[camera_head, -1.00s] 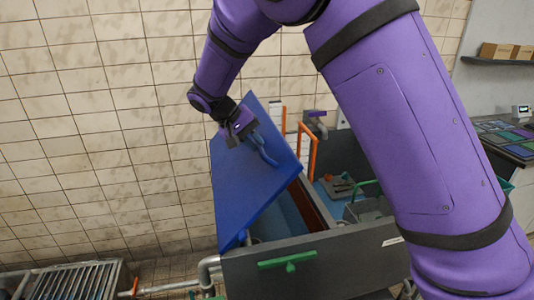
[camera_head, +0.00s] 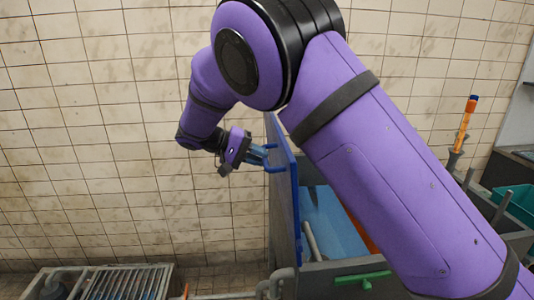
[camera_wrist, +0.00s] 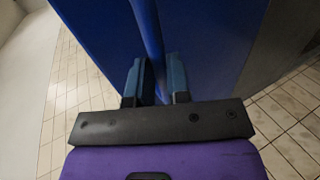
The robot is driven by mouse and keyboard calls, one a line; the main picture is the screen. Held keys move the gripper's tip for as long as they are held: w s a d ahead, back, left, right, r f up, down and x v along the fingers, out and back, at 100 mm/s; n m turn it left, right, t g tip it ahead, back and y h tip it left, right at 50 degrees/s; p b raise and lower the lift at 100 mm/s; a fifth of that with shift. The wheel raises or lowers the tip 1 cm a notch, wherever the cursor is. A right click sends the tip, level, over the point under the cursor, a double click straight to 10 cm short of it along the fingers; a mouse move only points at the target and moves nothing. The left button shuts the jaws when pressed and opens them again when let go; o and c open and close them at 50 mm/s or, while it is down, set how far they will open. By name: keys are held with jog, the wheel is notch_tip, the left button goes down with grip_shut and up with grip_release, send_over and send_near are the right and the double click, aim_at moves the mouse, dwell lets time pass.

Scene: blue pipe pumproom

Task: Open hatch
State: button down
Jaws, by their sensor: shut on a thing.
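The blue hatch (camera_head: 283,185) stands swung up on the left side of the grey box, nearly upright and seen almost edge-on in the head view. It fills much of the wrist view as a blue panel (camera_wrist: 95,45). Its blue handle (camera_head: 272,160) sticks out from the panel's face. My gripper (camera_head: 262,155) is shut on this handle. In the wrist view the handle bar (camera_wrist: 148,30) runs between the two fingers (camera_wrist: 158,80). The box's inside (camera_head: 330,225) shows open, with a blue surface and a grey pipe.
A green handle (camera_head: 362,280) is on the box's front. A metal grating (camera_head: 125,283) lies at the lower left. An orange-topped tool (camera_head: 465,125) and a teal bin (camera_head: 518,203) are at the right. The tiled wall (camera_head: 90,130) stands behind; the space left of the hatch looks clear.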

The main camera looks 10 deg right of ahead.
jog(key=shift+s+a+f, duration=0.1)
jog(key=shift+a+f, duration=0.65)
jog(key=shift+f, duration=0.1)
jog(key=c, duration=1.1)
grip_release()
jog(key=shift+d, duration=0.1)
jog(key=v, duration=1.1)
jog(key=shift+d+r, duration=0.15)
